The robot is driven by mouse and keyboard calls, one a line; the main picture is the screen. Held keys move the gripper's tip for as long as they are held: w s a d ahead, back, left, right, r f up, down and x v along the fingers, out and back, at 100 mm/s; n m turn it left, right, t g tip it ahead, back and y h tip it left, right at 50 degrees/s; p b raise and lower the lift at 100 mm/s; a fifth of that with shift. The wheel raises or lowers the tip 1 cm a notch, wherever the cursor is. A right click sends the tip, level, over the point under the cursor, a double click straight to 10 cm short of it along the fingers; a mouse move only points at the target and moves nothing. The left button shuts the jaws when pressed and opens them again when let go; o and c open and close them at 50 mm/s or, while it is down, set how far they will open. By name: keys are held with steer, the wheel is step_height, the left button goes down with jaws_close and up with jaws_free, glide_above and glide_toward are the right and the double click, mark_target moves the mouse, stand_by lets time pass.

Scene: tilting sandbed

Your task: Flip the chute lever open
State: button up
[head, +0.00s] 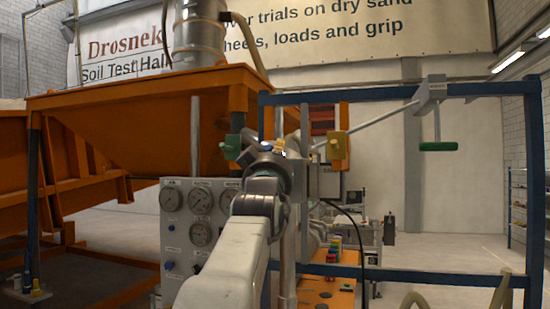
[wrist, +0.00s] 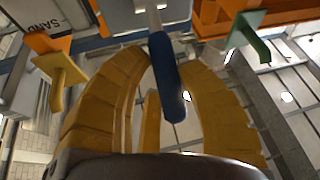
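The grip's lower end reaches down between the fingers toward the wrist. In the head view my gripper (head: 279,147) is at the right end of the orange hopper (head: 140,105), and my arm hides most of the blue grip. The pictures do not show which lever works the chute.
A green handle (head: 230,147) is left of my gripper and a yellow handle (head: 335,148) is right of it, both close. Another green handle (head: 438,146) hangs from the blue frame (head: 395,93). A gauge panel (head: 199,215) stands below left.

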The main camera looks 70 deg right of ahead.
jaws_close()
